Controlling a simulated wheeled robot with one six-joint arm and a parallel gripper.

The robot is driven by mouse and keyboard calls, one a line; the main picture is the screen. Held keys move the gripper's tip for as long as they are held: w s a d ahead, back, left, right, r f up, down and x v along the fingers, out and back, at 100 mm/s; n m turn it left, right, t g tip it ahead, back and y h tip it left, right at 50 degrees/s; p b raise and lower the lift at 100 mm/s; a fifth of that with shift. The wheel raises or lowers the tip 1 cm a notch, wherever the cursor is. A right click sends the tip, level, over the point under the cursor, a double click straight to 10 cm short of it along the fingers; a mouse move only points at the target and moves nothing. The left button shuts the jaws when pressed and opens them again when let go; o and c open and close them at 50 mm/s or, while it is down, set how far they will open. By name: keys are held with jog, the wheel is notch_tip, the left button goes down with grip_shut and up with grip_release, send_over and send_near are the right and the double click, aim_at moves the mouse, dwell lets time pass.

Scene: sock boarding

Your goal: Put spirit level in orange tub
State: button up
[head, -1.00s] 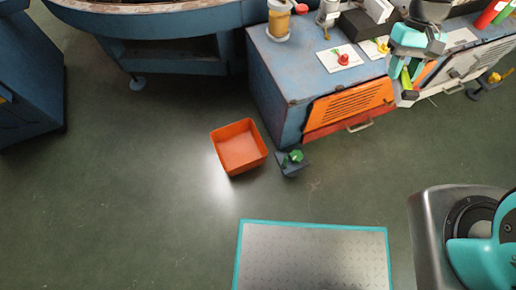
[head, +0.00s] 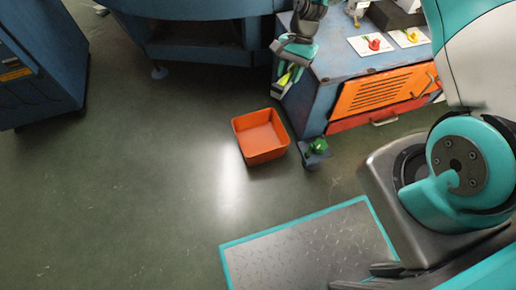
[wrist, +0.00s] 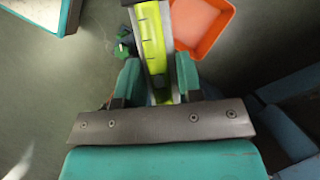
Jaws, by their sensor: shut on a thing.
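The spirit level is a yellow-green bar with dark marks; in the wrist view the spirit level (wrist: 152,45) stands out between the fingers. My gripper (wrist: 158,88) is shut on it. In the head view my gripper (head: 290,72) hangs beside the blue cabinet's left end, with the level (head: 284,78) partly hidden by the fingers. The orange tub (head: 262,153) is an open, empty square box on the floor, below and slightly left of the gripper in the picture. In the wrist view the tub (wrist: 212,42) lies just right of the level, apart from it.
A blue cabinet (head: 318,100) with an orange vented door (head: 375,92) stands right of the tub. A green-topped caster (head: 316,150) is at its foot, close to the tub. A teal-edged metal platform (head: 300,250) lies in front. The floor left of the tub is clear.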

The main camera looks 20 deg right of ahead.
jog(key=w+a+f+m+t+b, duration=0.25)
jog(key=f+m+b, duration=0.25)
jog(key=f+m, duration=0.4)
jog(key=w+a+f+m+t+b, duration=0.2)
jog(key=a+f+m+t+b, duration=0.3)
jog(key=f, duration=0.7)
jog(key=m+g+b, duration=0.2)
jog(key=m+b, duration=0.1)
jog(key=b, duration=0.7)
send_near(258, 141)
jog(key=shift+t, duration=0.25)
jog(key=x, duration=0.6)
jog(key=shift+s, duration=0.2)
